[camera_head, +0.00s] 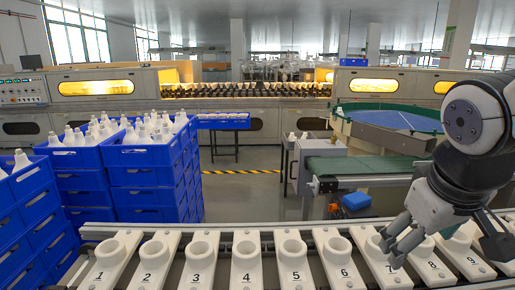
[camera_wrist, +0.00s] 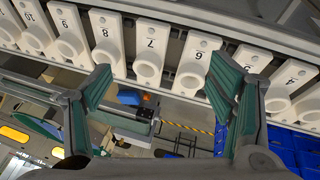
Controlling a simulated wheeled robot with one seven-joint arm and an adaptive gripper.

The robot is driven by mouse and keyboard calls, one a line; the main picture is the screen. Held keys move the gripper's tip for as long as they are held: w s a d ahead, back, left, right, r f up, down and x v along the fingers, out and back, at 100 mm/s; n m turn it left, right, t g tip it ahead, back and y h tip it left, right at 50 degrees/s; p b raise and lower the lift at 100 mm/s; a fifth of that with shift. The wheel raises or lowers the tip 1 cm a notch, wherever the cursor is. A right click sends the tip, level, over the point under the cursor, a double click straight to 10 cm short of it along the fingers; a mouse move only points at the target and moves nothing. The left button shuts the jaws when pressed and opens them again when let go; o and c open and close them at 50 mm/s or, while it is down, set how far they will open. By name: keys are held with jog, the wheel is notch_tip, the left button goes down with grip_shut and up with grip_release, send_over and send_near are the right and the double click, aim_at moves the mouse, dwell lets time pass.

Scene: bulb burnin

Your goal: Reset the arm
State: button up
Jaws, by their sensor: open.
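My gripper (camera_wrist: 160,72) is open and empty, its two green-padded fingers spread wide in the wrist view. In the head view my arm comes in from the right and the gripper hangs at lower right over the row of numbered white holders (camera_head: 247,262). It hides parts of the holders around 7 and 8. The wrist view shows the row upside down, with holder 7 (camera_wrist: 150,55) between the fingers. The holders that I can see clearly have round sockets with no bulb in them. I cannot tell how high the fingers are above the row.
Blue crates (camera_head: 150,178) with white bulbs stand stacked at left. A green conveyor (camera_head: 365,166) and a round blue-topped table (camera_head: 395,120) are at right. A long machine with lit windows (camera_head: 95,87) runs across the back. The floor (camera_head: 245,190) in the middle is clear.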

jog(key=s+a+m+t+y, duration=0.1)
jog(key=s+a+m+y, duration=0.1)
jog(key=s+a, duration=0.5)
jog(key=s+f+g+b, duration=0.5)
jog(key=s+f+b, duration=0.55)
jog(key=f, duration=0.45)
notch_tip(320, 180, up, 32)
jog(key=d+t+p, duration=0.1)
jog(key=t+p, duration=0.2)
jog(key=p, duration=2.7)
jog(key=shift+s+r+t, duration=0.15)
jog(key=shift+s+t, duration=0.05)
jog(key=shift+t, duration=0.2)
jog(key=shift+c, duration=0.6)
